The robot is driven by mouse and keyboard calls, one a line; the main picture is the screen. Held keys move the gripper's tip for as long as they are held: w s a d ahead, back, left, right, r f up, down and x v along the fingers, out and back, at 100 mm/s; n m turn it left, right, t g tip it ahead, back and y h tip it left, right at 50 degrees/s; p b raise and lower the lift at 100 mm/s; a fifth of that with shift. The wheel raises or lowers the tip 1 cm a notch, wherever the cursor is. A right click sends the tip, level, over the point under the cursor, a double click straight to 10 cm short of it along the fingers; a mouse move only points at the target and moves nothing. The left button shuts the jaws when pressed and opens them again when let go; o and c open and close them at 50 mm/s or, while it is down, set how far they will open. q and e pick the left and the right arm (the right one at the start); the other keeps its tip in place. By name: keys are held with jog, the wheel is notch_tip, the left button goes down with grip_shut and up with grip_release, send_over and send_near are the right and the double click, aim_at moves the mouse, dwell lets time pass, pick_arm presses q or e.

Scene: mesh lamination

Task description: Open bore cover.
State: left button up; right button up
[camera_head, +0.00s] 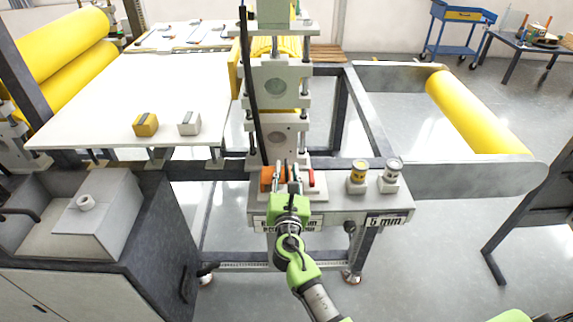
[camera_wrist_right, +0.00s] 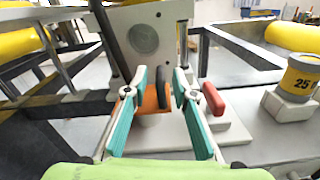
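The grey-white machine stand (camera_head: 281,85) rises in the middle of the head view, with round bore-like discs on its front plates. One disc (camera_wrist_right: 142,38) shows close up in the right wrist view. At the stand's foot is an orange block (camera_wrist_right: 150,103) with a dark upright piece (camera_wrist_right: 163,88); the orange block also shows in the head view (camera_head: 266,178). I cannot tell which part is the bore cover. My right gripper (camera_head: 288,168) is open, with the dark piece between its teal-padded fingertips (camera_wrist_right: 160,76). Contact is unclear. My left gripper is out of view.
A red handle (camera_wrist_right: 213,98) stands just right of my right fingers. A yellow-topped weight (camera_head: 357,176) and a grey-topped one (camera_head: 392,176) sit right on the bench. A long black bar (camera_head: 252,85) runs down the stand's left side. A yellow roll (camera_head: 476,112) lies at right.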

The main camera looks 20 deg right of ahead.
jog(key=shift+x, duration=1.25)
grip_shut()
